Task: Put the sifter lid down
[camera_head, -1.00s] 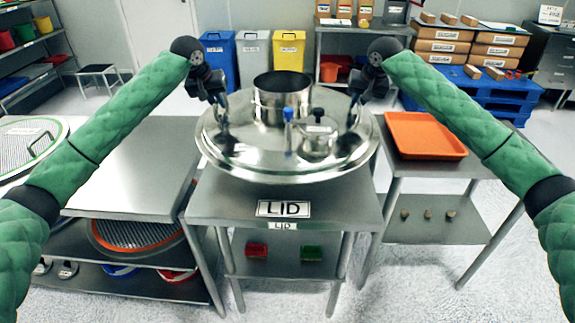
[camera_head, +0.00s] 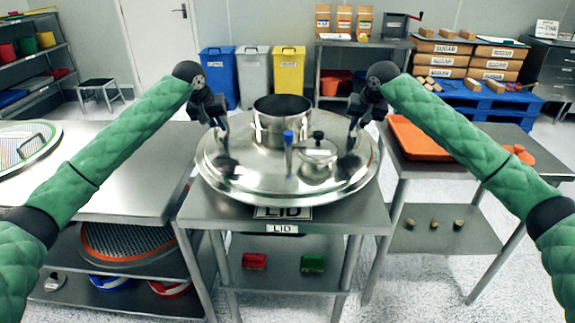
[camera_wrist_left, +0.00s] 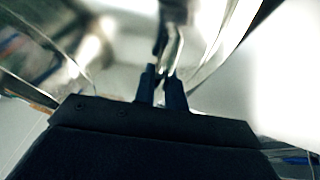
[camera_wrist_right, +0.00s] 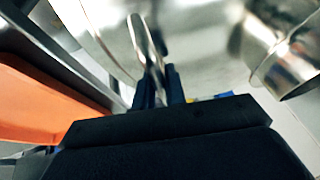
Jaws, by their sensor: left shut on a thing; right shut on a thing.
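The sifter lid (camera_head: 240,182) is a wide, shiny round metal disc, roughly level at the table labelled LID (camera_head: 190,212). It carries an open metal cylinder, a blue-topped fitting and a smaller capped port. My left gripper (camera_head: 221,138) is shut on the lid's left handle, which shows between the fingers in the left wrist view (camera_wrist_left: 171,50). My right gripper (camera_head: 353,135) is shut on the right handle, seen in the right wrist view (camera_wrist_right: 146,45).
A steel table (camera_head: 130,165) stands on the left with a mesh screen (camera_head: 22,140) on it. A right table (camera_head: 520,142) holds an orange tray (camera_head: 412,140). Red and green items (camera_head: 254,261) lie on the lower shelf. Bins stand behind.

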